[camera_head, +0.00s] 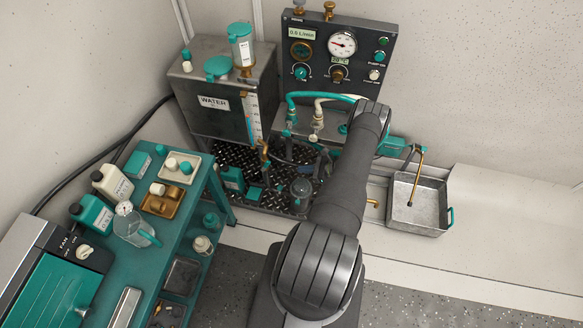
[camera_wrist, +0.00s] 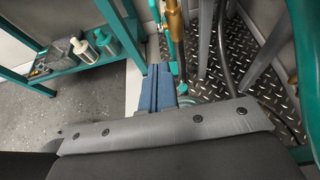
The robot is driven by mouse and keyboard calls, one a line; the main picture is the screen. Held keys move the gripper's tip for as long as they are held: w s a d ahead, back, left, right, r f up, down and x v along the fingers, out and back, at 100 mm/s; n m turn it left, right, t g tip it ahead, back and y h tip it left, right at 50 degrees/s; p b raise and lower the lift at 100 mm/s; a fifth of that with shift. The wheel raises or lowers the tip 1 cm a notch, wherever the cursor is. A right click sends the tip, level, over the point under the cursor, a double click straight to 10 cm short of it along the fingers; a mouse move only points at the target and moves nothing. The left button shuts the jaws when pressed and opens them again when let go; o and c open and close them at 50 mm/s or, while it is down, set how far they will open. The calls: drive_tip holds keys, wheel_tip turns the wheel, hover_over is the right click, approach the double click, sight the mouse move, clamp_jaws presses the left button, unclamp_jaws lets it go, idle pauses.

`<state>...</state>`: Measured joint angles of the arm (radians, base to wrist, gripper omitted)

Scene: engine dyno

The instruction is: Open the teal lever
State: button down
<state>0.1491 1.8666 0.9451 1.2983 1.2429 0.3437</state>
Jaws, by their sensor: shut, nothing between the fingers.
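A narrow teal bar, which looks like the teal lever (camera_wrist: 168,38), stands upright beside a brass fitting (camera_wrist: 175,22) at the top of the wrist view. My gripper (camera_wrist: 157,75) shows there as blue fingers, shut and empty. Its tips are just below and left of the lever; whether they touch it I cannot tell. In the head view, a brass valve (camera_head: 264,150) stands below the water tank's gauge. The lever is too small to make out surely there, and my arm covers part of the area on the right.
The water tank (camera_head: 225,118) and gauge panel (camera_head: 338,52) stand at the back. Hoses (camera_head: 318,97) and a dark tread-plate floor (camera_wrist: 270,80) lie close around. The teal bench (camera_head: 120,265) with bottles is on the left; a metal tray (camera_head: 416,219) is on the right.

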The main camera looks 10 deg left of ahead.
sight(269, 162)
drive_tip(key=a+r+x, duration=0.1)
drive_tip(key=r+x, duration=0.1)
drive_tip(key=x, duration=1)
drive_tip(key=shift+r, duration=0.25)
drive_tip(key=shift+a+r+h, duration=0.8)
drive_tip(key=shift+a+r, duration=0.35)
drive_tip(key=shift+a, duration=0.3)
